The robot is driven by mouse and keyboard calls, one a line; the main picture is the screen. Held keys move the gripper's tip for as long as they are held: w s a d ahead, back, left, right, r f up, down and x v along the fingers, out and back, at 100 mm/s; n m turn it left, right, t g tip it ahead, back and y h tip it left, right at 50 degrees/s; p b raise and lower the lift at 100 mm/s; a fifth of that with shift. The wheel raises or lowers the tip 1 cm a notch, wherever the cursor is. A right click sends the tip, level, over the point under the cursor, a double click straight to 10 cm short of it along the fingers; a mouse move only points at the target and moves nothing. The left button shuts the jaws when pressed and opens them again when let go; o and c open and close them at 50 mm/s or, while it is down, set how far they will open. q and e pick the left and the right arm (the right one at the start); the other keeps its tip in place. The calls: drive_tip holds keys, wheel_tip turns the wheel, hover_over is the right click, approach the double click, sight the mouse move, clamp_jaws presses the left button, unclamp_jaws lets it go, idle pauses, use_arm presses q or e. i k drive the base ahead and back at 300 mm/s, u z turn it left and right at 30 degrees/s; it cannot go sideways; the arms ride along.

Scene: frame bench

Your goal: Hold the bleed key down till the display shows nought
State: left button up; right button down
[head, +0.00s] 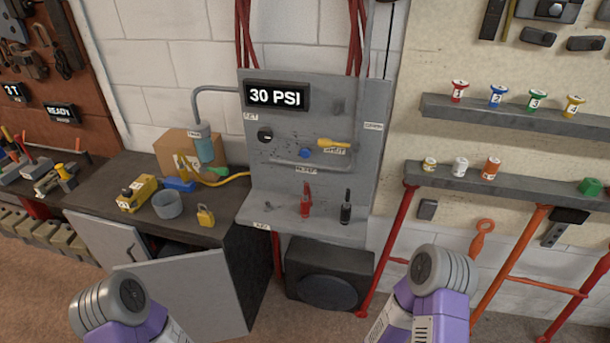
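The display (277,96) on the upper left of the grey panel (350,190) reads 30 PSI. A small blue button (305,153) sits mid-panel; a small label below it is too small to read surely, so I cannot confirm it is the bleed key. A yellow lever (333,143) lies roughly level to its right, beside a label that seems to read SHUT. Nothing touches the button or lever. Purple and grey links of both my arms show along the bottom edge, well short of the panel. Neither gripper's fingers show.
A red tool (305,202) and a black tool (346,208) stand on the panel's lower ledge. The bench at left holds a yellow padlock (205,215), a grey cup (167,204) and a cardboard box (183,149). A cabinet door (190,292) hangs open below. The panel's front is clear.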

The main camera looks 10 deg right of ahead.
sight(305, 152)
drive_tip(key=k, duration=0.25)
drive_tip(key=z, duration=0.35)
drive_tip(key=i, duration=1.35)
drive_tip(key=u, duration=0.8)
